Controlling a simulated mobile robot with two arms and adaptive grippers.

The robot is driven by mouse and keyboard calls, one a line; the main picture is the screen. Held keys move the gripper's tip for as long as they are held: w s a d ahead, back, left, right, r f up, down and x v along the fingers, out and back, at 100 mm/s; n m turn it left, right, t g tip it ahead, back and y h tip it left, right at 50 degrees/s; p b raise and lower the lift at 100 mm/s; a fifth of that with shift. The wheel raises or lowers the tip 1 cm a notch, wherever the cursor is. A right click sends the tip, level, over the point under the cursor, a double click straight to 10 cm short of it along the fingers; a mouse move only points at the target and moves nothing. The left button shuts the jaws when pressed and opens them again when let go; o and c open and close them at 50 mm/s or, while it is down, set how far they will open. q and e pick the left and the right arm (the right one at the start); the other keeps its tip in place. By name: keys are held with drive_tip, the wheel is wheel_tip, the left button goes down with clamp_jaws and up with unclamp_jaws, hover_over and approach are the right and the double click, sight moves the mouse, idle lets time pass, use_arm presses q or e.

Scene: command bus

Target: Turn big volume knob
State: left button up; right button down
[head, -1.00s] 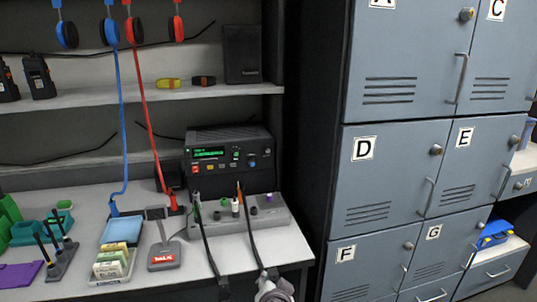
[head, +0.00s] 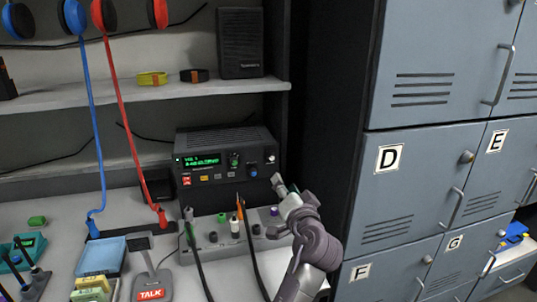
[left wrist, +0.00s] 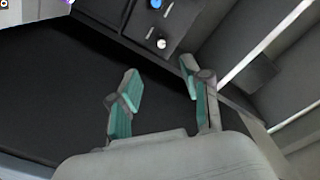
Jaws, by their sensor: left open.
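A black radio (head: 215,165) with a lit green display stands at the back of the desk. Its front has a green knob, a blue knob (head: 253,172) and a pale knob (head: 270,158) near the right edge. I cannot tell from labels which one is the big volume knob. My left gripper (head: 281,186) is just in front of and below the radio's right end, apart from the knobs. In the left wrist view the gripper (left wrist: 160,74) is open and empty, and the pale knob (left wrist: 161,44) lies beyond the fingertips. The right gripper is not in view.
A grey panel (head: 205,250) with cables and small knobs lies below the radio, close to my left arm. A TALK microphone (head: 150,285) stands left of it. A shelf (head: 140,98) runs above. Lockers (head: 400,210) stand to the right.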

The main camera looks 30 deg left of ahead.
sight(272, 159)
use_arm(q)
drive_tip(key=x, duration=0.6)
drive_tip(key=p+x, duration=0.1)
drive_tip(key=x, duration=0.5)
drive_tip(key=shift+r+p, duration=0.2)
drive_tip(key=shift+p, duration=0.1)
drive_tip(key=shift+w+a, duration=0.45)
drive_tip(key=shift+w, duration=0.05)
drive_tip(key=shift+w+a+f, duration=0.1)
drive_tip(key=shift+a, duration=0.05)
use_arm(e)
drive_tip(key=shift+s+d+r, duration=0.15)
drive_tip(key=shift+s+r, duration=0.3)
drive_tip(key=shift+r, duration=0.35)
use_arm(q)
drive_tip(key=shift+c, duration=0.2)
clamp_jaws()
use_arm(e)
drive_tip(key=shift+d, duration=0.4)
